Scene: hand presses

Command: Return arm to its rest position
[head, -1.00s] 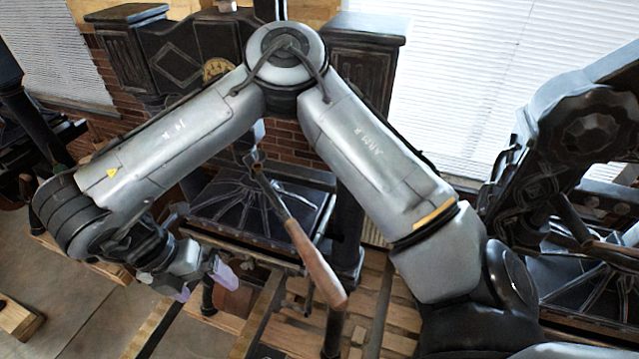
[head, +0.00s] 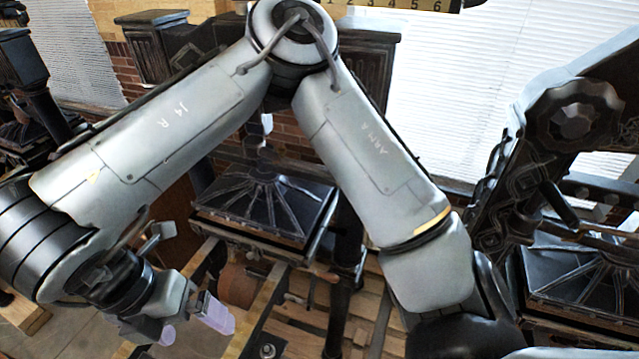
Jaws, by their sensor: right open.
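My right arm (head: 372,160), labelled ARM R, is bent in a high elbow across the middle of the head view. Its forearm reaches down to the lower left. My right gripper (head: 192,325) is open and empty at the lower left, its pale purple fingertips apart. It is in front and to the left of the middle hand press (head: 262,205), and no contact with the press shows. My arm hides much of that press's upper frame. My left gripper is not in view.
Another press with a wooden-gripped lever (head: 600,232) stands at the right, near my arm's lower links. A dark press (head: 45,110) stands at the far left. Wooden rails (head: 262,305) run below the middle press. A yellow numbered strip (head: 395,5) shows at the top.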

